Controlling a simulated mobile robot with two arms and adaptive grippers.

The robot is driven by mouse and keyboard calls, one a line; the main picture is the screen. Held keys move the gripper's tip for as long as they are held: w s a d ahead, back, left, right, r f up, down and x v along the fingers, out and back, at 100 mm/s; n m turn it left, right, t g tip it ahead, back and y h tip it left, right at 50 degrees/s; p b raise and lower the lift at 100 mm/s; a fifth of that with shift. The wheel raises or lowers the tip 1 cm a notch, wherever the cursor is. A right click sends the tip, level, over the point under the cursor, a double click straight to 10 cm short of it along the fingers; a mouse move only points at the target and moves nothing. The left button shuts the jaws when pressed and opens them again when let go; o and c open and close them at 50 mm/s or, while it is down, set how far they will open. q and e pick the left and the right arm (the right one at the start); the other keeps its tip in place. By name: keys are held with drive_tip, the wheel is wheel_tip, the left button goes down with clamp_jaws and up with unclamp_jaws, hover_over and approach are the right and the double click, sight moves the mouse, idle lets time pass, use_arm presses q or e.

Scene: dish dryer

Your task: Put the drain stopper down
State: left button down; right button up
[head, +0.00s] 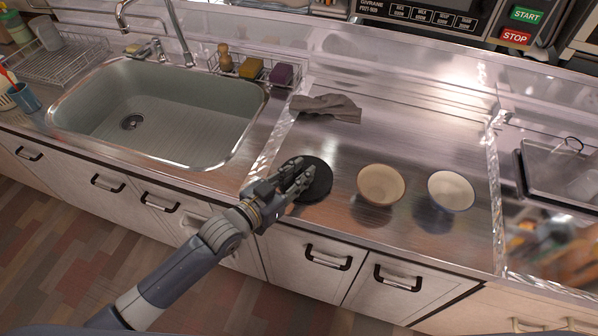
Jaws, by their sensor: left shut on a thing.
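The drain stopper (318,186) is a flat, round black disc just over the steel counter, right of the sink (160,112). My left gripper (295,176) is shut on its left side, with the fingers covering part of it. I cannot tell whether the stopper touches the counter. The sink is empty, with its round drain (131,122) uncovered. My right gripper is not in view.
Two bowls, one cream (381,184) and one with a blue rim (451,190), stand right of the stopper. A grey cloth (327,106) lies behind it. A wire caddy with sponges (252,68) sits behind the sink. The counter behind the bowls is clear.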

use_arm(q)
drive_tip(key=shift+f, duration=0.3)
drive_tip(key=c, duration=1.4)
unclamp_jaws()
